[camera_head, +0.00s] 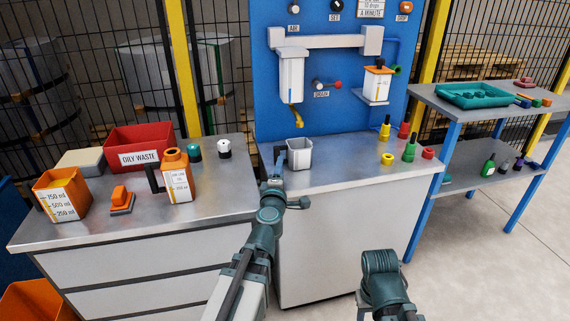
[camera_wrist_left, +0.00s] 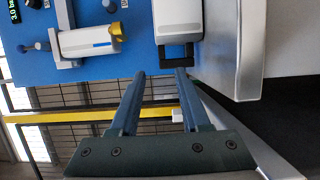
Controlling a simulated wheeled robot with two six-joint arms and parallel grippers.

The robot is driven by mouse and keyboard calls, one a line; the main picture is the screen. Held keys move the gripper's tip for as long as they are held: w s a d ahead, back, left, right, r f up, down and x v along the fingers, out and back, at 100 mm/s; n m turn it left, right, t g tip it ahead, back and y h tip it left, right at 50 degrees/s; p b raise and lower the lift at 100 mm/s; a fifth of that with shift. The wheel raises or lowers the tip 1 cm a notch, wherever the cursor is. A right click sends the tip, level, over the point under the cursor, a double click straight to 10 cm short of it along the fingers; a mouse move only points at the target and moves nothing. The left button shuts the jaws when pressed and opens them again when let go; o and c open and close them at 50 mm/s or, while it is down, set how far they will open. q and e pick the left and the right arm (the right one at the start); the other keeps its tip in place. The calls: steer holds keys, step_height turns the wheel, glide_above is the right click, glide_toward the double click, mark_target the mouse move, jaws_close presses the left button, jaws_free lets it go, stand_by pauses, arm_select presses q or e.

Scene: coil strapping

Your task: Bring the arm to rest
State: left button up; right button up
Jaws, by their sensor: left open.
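My left gripper (camera_head: 274,182) is open and empty in front of the front edge of the steel counter. A white jug (camera_head: 299,154) with a dark handle stands upright on the counter, just beyond it. In the left wrist view, the open fingers (camera_wrist_left: 160,73) point toward the jug's handle (camera_wrist_left: 176,54), which lies ahead of the right finger; whether they touch, I cannot tell. The jug's body (camera_wrist_left: 178,18) shows above, turned sideways. My right arm (camera_head: 384,280) reaches in at the bottom right; its gripper cannot be made out.
A blue panel (camera_head: 268,80) carries a white dispenser (camera_head: 291,70) with a yellow spout above the jug. On the left counter stand a red oily waste bin (camera_head: 140,157), an orange measuring jug (camera_head: 178,180) and an orange container (camera_head: 61,195). A side shelf (camera_head: 450,105) stands right. Floor at right is clear.

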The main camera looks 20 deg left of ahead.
arm_select(q)
steer(key=shift+s, duration=0.4)
